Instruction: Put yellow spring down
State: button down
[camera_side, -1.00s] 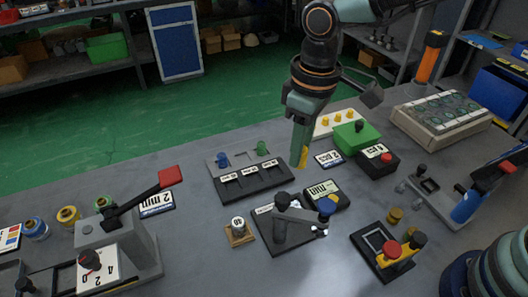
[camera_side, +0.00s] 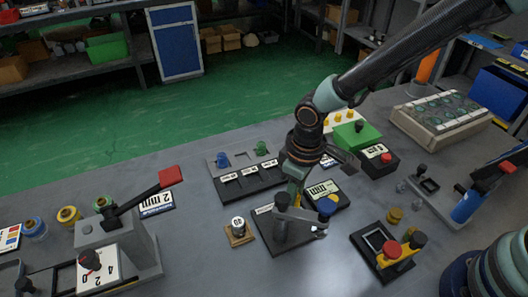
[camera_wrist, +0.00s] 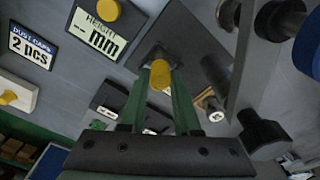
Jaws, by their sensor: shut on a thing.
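The yellow spring (camera_wrist: 160,76) is between the green fingers of my gripper (camera_wrist: 160,88) in the wrist view, and the fingers are shut on it. Its far end is over a dark plate, close to a small dark square on it; I cannot tell whether it touches. In the side view my gripper (camera_side: 293,192) points down behind the grey lever fixture (camera_side: 297,219), which stands on a dark base plate (camera_side: 275,246). The spring is not visible there; the fixture and fingers hide that spot.
The "mm" height display (camera_side: 322,190) is just right of my gripper, with a blue and yellow knob (camera_side: 327,205) in front. A wooden block (camera_side: 238,236) stands left. A dark panel (camera_side: 250,185) with blue and green pegs is behind left. Bare table (camera_side: 195,240) lies further left.

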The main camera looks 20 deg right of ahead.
aim_at(298, 197)
jog(key=shift+f, duration=0.15)
jog(key=c, duration=0.6)
grip_release()
notch_tip(298, 197, up, 12)
jog(key=s+d+r+m+t, duration=0.1)
jog(key=d+r+m, duration=0.1)
jog(key=d, duration=0.5)
jog(key=s+d+r+m+t, duration=0.2)
jog(key=d+r, duration=0.2)
jog(key=d, duration=0.4)
jog(key=s+d+r+m+t, duration=0.2)
jog(key=d+r, duration=0.1)
jog(key=d, duration=0.5)
jog(key=shift+d+r+m, duration=0.1)
jog(key=shift+r+m, duration=0.05)
jog(key=shift+m, duration=0.25)
